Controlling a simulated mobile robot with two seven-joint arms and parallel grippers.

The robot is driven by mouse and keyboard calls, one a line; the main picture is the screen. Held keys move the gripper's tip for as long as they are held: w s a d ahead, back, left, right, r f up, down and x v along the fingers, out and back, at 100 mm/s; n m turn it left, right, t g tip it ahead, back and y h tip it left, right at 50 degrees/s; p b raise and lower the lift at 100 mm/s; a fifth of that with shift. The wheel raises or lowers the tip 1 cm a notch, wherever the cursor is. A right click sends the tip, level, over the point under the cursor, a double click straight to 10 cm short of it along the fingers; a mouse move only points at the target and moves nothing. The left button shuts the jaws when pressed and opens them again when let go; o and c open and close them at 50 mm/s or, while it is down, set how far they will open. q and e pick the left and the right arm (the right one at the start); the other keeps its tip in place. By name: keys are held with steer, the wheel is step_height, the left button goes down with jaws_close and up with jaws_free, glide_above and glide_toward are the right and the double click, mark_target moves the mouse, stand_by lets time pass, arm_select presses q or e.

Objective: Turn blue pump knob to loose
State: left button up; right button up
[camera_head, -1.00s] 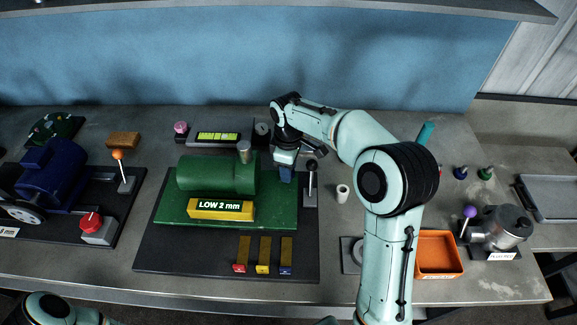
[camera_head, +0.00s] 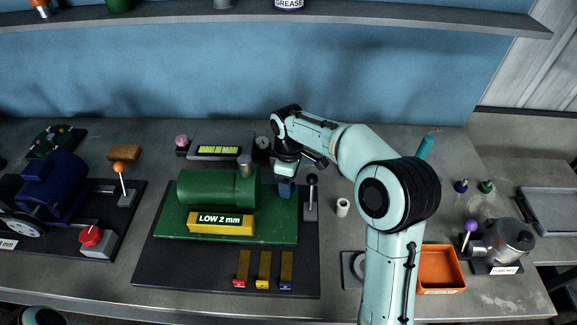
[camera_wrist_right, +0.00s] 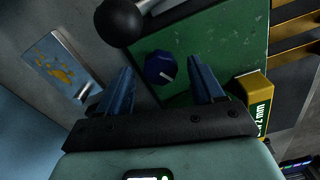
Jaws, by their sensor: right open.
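In the right wrist view, a round blue knob (camera_wrist_right: 158,68) with a white pointer mark sits on the green pump base (camera_wrist_right: 228,45). My right gripper (camera_wrist_right: 161,66) is open, and its two blue fingers lie on either side of the knob in that view, with visible gaps. How far the fingertips reach along the knob is unclear. In the head view, my right gripper (camera_head: 286,186) points down at the right end of the green pump (camera_head: 215,187), and the knob cannot be told apart from the blue fingers there.
A black-ball lever (camera_head: 311,195) stands just right of my right gripper; its ball also shows close in the wrist view (camera_wrist_right: 118,22). A yellow "LOW 2 mm" block (camera_head: 221,223) lies in front of the pump. A white cylinder (camera_head: 342,207) stands farther right.

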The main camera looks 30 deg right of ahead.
arm_select(q)
steer(key=shift+w+r+p, duration=0.4)
steer(key=shift+w+r, duration=0.25)
steer(key=shift+w, duration=0.15)
arm_select(e)
step_height(320, 180, up, 13)
steer(key=shift+f, duration=0.15)
